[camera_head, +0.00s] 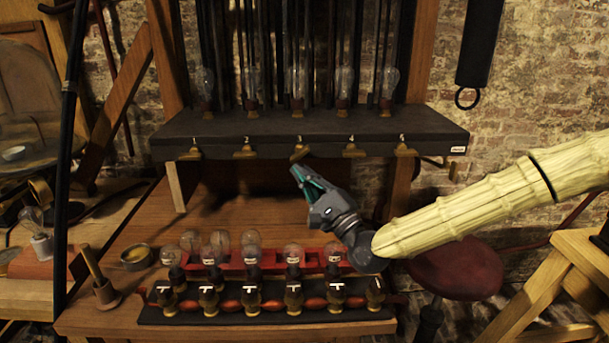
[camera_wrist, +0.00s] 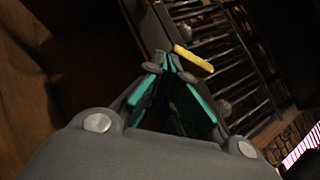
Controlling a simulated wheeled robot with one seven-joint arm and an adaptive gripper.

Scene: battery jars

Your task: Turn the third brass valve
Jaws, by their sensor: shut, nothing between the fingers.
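A row of brass valves hangs along the front edge of a dark shelf (camera_head: 430,124), with small number labels above them. The third brass valve (camera_head: 300,152) is in the middle, and its handle looks tilted compared with its neighbours. My gripper (camera_head: 297,172) is shut and empty, its tips just below the third valve. In the wrist view, a yellow brass handle (camera_wrist: 194,60) lies just beside the closed fingertips (camera_wrist: 168,62). I cannot tell whether they touch.
The second valve (camera_head: 244,151) and fourth valve (camera_head: 352,150) flank the third. Glass bulbs stand on the shelf. Below, a wooden bench (camera_head: 225,230) holds a red rack (camera_head: 230,264) of bulbs and a row of black-and-brass fittings. The space between shelf and rack is mostly clear.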

